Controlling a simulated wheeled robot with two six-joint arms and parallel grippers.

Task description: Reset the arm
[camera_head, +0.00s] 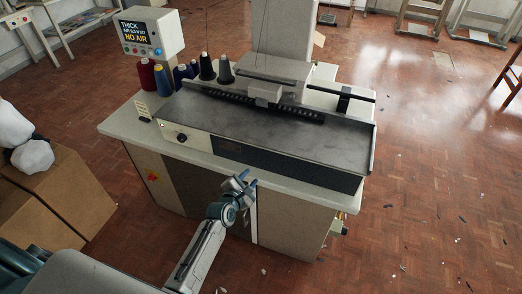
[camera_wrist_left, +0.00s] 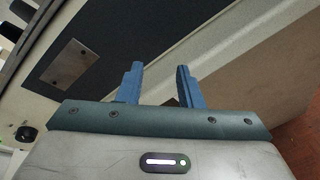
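My left gripper (camera_head: 246,180) is in front of the buttonhole station's front side, below the edge of its top. In the left wrist view its two blue fingers (camera_wrist_left: 160,70) stand apart with nothing between them. The station (camera_head: 270,140) has a grey metal top plate and a pale body. Its dark front panel (camera_wrist_left: 140,40) fills much of the left wrist view beyond the fingers. The fingers appear clear of the panel, though the exact gap is hard to tell. My right gripper is in neither view.
Several thread spools (camera_head: 206,67) stand at the station's back left, beside a control box with a display (camera_head: 141,33). Cardboard boxes (camera_head: 60,190) with white bundles are at the left. Wooden frames (camera_head: 425,17) stand at the back right. The floor at right is open, with small scraps.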

